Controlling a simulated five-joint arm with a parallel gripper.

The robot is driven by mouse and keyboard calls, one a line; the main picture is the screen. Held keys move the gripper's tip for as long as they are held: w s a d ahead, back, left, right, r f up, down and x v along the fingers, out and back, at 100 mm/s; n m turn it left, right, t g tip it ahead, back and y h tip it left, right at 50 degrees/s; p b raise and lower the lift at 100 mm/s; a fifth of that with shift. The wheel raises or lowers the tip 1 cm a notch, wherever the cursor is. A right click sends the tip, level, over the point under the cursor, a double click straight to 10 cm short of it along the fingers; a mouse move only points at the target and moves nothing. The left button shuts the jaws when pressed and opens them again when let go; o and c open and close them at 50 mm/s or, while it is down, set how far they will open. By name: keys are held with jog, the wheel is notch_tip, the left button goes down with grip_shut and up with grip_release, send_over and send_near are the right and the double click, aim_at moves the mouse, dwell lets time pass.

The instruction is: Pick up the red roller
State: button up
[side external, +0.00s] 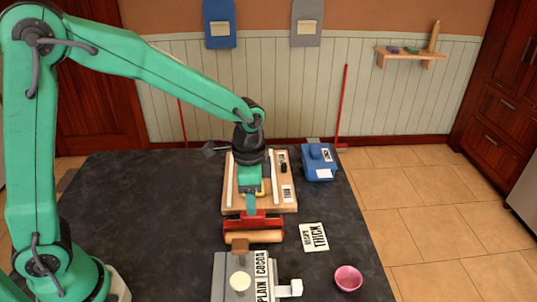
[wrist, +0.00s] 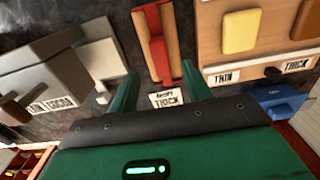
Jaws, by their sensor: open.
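The red roller (side external: 237,226) has a red frame and a pale wooden cylinder. It lies on the dark table at the front end of the wooden board. My gripper (side external: 250,208) points down just behind and over it, and hides part of its top. In the wrist view, the roller (wrist: 158,50) shows its red handle in the gap between the two green fingers of my gripper (wrist: 158,75). The fingers are apart, with nothing held. I cannot tell how far the fingertips are from the handle in depth.
A grey box (side external: 232,274) with PLAIN and COCOA labels is close in front. A THICK card (side external: 314,237) and pink bowl (side external: 348,278) lie right. The table's left is clear.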

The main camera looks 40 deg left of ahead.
aim_at(253, 219)
jog(key=shift+w+f, duration=0.1)
jog(key=shift+f, duration=3.45)
jog(key=shift+c, duration=0.2)
jog(key=c, duration=1)
